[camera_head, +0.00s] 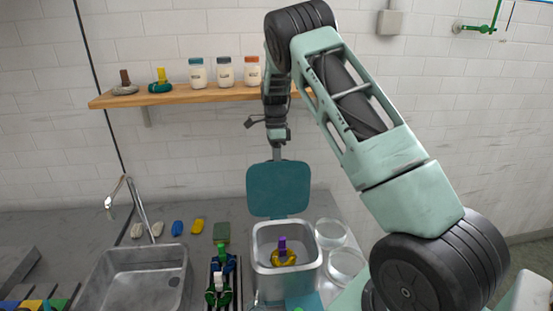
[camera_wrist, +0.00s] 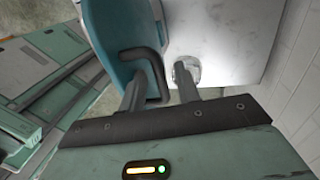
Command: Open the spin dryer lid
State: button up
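The spin dryer (camera_head: 257,260) is the grey square tub beside the sink. Its teal lid (camera_head: 278,188) stands upright at the tub's back edge, so the dryer is open. A yellow skein with a purple tag (camera_head: 284,255) shows inside the tub. My gripper (camera_head: 277,153) points down at the lid's top edge. In the wrist view the lid (camera_wrist: 105,30) shows a dark handle (camera_wrist: 154,62). The fingers of my gripper (camera_wrist: 160,85) are spread, with the handle's bar between them and a gap to the right finger. Whether the left finger touches the handle is unclear.
A wooden shelf (camera_head: 200,96) with jars and two skeins is close behind my gripper. A sink (camera_head: 140,278) is left, with a rack of coloured skeins (camera_head: 221,280) between it and the dryer. Clear round containers (camera_head: 345,265) stand right of the dryer.

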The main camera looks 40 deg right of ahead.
jog(key=shift+r, duration=0.1)
jog(key=b+v, duration=0.4)
jog(key=v, duration=1.3)
jog(key=shift+w+r, duration=0.1)
